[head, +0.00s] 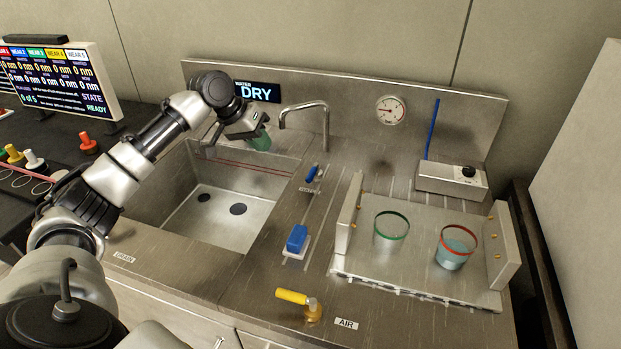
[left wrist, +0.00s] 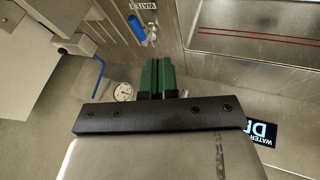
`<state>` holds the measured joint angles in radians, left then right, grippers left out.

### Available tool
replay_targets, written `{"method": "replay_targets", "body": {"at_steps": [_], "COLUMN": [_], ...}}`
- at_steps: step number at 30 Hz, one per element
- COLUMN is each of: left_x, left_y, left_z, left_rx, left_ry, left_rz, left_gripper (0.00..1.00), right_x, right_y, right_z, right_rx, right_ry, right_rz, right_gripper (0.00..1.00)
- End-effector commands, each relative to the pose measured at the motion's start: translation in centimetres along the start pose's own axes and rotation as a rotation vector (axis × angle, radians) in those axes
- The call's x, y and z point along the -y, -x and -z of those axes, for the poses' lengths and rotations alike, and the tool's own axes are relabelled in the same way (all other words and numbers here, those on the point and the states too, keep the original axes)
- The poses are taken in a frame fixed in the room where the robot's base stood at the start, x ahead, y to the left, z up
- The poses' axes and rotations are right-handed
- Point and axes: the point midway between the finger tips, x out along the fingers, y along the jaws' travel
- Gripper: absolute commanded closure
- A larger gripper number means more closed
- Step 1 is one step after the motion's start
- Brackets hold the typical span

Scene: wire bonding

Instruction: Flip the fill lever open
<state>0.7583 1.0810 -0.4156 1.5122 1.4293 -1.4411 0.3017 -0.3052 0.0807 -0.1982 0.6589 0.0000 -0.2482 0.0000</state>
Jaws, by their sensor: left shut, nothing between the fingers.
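I see no label reading "fill", so I take this lever as the fill lever. My left gripper (head: 260,141) is above the far edge of the sink, left of the faucet and apart from the lever. Its green fingers (left wrist: 157,76) are shut and empty, just below the lever in the wrist picture. My right gripper is not in view.
A blue handle (head: 297,238) and yellow AIR lever (head: 292,297) are nearer the front. A tray (head: 415,277) with green-rimmed (head: 391,230) and red-rimmed (head: 455,249) beakers is right. The sink (head: 180,215) is empty.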

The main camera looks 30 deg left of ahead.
Motion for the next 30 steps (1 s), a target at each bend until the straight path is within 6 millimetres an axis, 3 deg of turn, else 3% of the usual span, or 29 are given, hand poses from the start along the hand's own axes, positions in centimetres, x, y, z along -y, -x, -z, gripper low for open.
{"method": "replay_targets", "body": {"at_steps": [6,17,23,30], "left_x": [0.6,0.5,0.4,0.4], "left_y": [1.1,0.4,-2.7,-7.9], "left_z": [0.6,0.6,0.6,0.7], "left_rx": [-0.019,-0.017,-0.013,-0.015], "left_ry": [0.028,0.027,0.027,0.027], "left_rz": [-0.013,-0.013,-0.015,-0.015], "left_gripper": [1.00,1.00,1.00,1.00], "right_x": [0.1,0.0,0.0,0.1], "right_y": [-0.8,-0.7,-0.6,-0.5], "right_z": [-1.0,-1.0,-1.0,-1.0], "right_rx": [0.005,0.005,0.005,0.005], "right_ry": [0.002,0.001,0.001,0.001], "right_rz": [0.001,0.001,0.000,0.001], "right_gripper": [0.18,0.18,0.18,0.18]}}
